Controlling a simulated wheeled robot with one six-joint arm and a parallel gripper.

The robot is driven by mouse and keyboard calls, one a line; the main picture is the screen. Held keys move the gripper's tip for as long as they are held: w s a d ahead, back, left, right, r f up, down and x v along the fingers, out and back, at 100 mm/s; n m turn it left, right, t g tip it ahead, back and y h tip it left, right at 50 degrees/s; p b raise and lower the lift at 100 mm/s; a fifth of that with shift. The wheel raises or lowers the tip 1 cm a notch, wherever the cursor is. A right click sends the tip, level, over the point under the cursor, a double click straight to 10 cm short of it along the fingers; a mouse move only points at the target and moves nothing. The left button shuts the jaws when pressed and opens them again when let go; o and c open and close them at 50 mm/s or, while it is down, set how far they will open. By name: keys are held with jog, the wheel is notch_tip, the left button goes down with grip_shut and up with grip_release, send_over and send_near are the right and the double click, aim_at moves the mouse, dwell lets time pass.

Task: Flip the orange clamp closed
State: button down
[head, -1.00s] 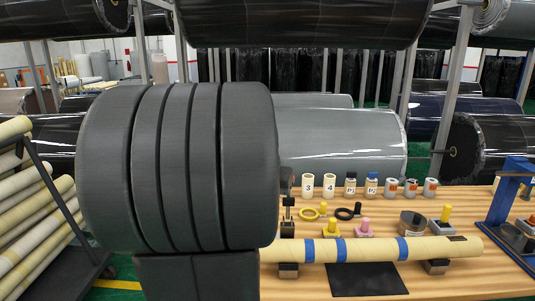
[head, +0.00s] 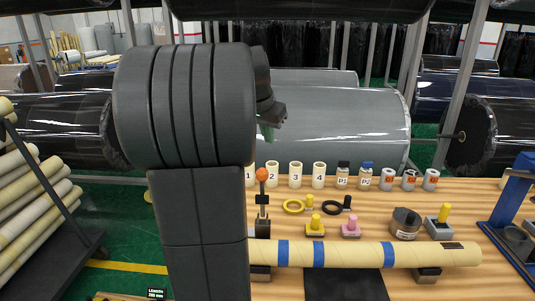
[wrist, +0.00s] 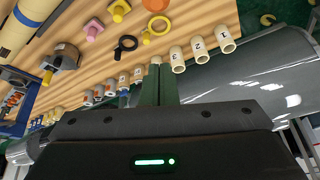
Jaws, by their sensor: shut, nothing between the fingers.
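The orange clamp (head: 262,196) stands at the left end of the wooden bench in the head view. Its dark handle is upright, with an orange knob on top. In the wrist view its orange knob (wrist: 156,28) shows near the top middle, beyond the fingertips. My gripper (head: 268,134) is above and behind the clamp in the head view, apart from it, partly hidden by my arm. In the wrist view my gripper (wrist: 157,66) has its green fingers together and empty. The long cream tube (head: 370,254) with blue bands lies in front of the clamp.
Numbered cream cups (head: 296,174) and small bottles stand in a row behind the clamp. A yellow ring (head: 293,206), a black ring (head: 338,207) and knobbed blocks lie to its right. A blue frame (head: 508,205) stands at far right. A large grey roll (head: 335,130) is behind the bench.

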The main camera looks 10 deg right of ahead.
jog(key=p+x, duration=0.2)
jog(key=x, duration=0.8)
jog(key=s+a, duration=0.2)
jog(key=s, duration=0.1)
jog(key=shift+a, duration=0.4)
jog(key=shift+s, duration=0.1)
